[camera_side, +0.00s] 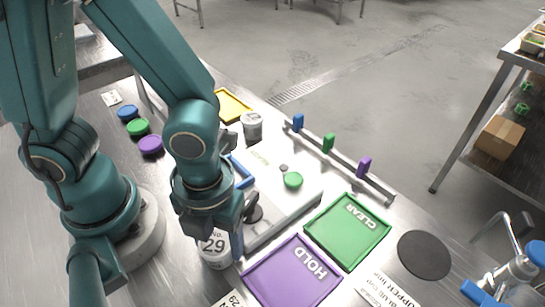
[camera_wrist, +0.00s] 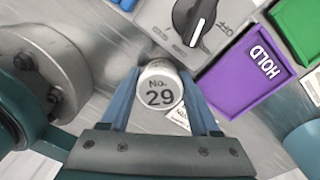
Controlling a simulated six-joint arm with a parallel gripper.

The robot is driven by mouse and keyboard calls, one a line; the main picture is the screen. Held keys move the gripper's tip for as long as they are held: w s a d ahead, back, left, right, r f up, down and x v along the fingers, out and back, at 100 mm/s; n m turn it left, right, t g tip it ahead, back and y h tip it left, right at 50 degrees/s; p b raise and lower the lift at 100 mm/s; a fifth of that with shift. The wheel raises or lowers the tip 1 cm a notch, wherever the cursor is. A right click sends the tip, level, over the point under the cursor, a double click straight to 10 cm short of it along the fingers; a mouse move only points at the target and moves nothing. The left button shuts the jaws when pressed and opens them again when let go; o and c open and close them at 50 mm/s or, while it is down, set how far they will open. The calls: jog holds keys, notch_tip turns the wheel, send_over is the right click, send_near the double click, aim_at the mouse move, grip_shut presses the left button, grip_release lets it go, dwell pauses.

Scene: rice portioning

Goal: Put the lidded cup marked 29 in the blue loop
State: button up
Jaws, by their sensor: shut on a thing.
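The lidded cup marked 29 (camera_side: 213,247) is white with "No. 29" on its lid. It is upright, below my wrist at the front of the bench. It also shows in the wrist view (camera_wrist: 160,90), between the two fingers. My gripper (camera_side: 209,230) is shut on this cup. I cannot tell whether the cup's base touches the bench. A blue-edged frame (camera_side: 240,172), perhaps the blue loop, lies behind my wrist and is partly hidden by my arm.
A purple HOLD tray (camera_side: 268,290) lies just right of the cup, with a green CLEAR tray (camera_side: 313,229) beyond. A grey machine with a black knob (camera_wrist: 192,20) is close by. Another lidded cup (camera_side: 252,128) stands near a yellow tray (camera_side: 236,97). A rail (camera_side: 345,165) carries coloured blocks.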

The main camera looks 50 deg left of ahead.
aim_at(220, 240)
jog(key=o, duration=1.4)
jog(key=shift+f, duration=0.1)
notch_tip(220, 240, up, 12)
jog(key=w+a+n+t, duration=0.1)
jog(key=a+n, duration=0.1)
jog(key=n, duration=0.6)
jog(key=w+a+r+n+t, duration=0.1)
jog(key=a+n+t, duration=0.1)
jog(key=n, duration=0.6)
jog(key=w+a+r+n+t+h, duration=0.1)
jog(key=a+n, duration=0.3)
jog(key=n, duration=0.5)
jog(key=shift+w+a+r+t, duration=0.15)
jog(key=shift+w+r+t, duration=0.05)
jog(key=shift+w+t, duration=0.35)
jog(key=shift+o, duration=0.3)
jog(key=n, duration=0.2)
jog(key=a+n, duration=0.1)
jog(key=n, duration=0.1)
jog(key=shift+w+a+n+t, duration=0.1)
jog(key=shift+a+n+t, duration=0.1)
jog(key=shift+n+t, duration=0.15)
